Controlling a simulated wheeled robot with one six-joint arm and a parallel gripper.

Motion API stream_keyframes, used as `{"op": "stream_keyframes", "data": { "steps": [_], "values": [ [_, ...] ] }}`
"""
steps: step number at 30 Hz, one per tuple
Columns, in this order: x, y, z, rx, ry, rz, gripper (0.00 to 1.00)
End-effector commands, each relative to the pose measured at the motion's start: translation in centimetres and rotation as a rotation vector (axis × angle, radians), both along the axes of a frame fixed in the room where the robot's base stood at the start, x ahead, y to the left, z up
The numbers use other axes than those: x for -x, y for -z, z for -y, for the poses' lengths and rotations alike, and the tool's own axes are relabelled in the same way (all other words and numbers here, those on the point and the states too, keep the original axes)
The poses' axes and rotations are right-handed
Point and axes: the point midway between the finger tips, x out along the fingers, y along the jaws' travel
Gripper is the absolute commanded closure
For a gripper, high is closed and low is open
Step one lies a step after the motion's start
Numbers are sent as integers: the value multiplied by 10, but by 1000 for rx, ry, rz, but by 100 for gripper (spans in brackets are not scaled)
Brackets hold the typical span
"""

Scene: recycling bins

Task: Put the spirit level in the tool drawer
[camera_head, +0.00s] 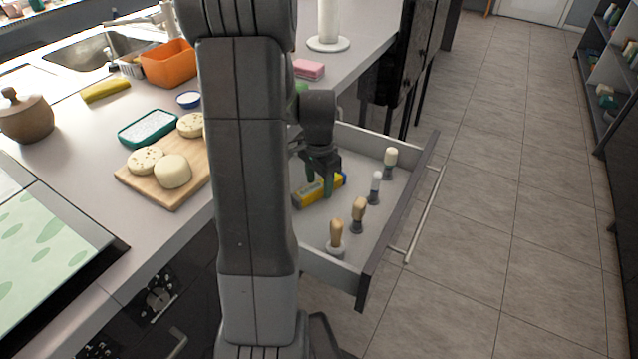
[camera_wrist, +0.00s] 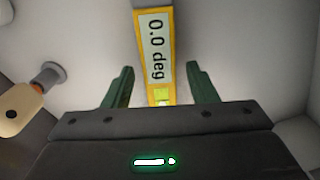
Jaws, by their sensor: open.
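The spirit level (camera_head: 306,194) is a yellow bar with a blue part, lying inside the open tool drawer (camera_head: 345,267). In the wrist view the spirit level (camera_wrist: 155,48) shows a white display reading "0.0 deg" and a yellow-green vial. My gripper (camera_head: 319,190) is inside the drawer over the spirit level. In the wrist view my gripper (camera_wrist: 160,85) has its green fingers apart, one on each side of the near end of the level. I cannot tell whether either finger touches it. Part of the level is hidden behind the fingers in the head view.
Several wooden-handled tools, such as this one (camera_head: 336,236), stand along the drawer's front side. The counter at left holds a cutting board (camera_head: 150,192), a teal-rimmed tray (camera_head: 148,128), an orange container (camera_head: 168,65) and a pink sponge (camera_head: 308,69). The floor (camera_head: 500,200) at right is clear.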

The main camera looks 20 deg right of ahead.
Motion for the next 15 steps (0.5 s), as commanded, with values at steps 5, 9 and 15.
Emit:
{"op": "stream_keyframes", "data": {
  "steps": [5,9,15],
  "values": [
    [-1,-41,0,2,0,6,48],
    [-1,-71,0,2,0,5,48],
    [-1,-101,0,1,0,3,48]
  ]
}}
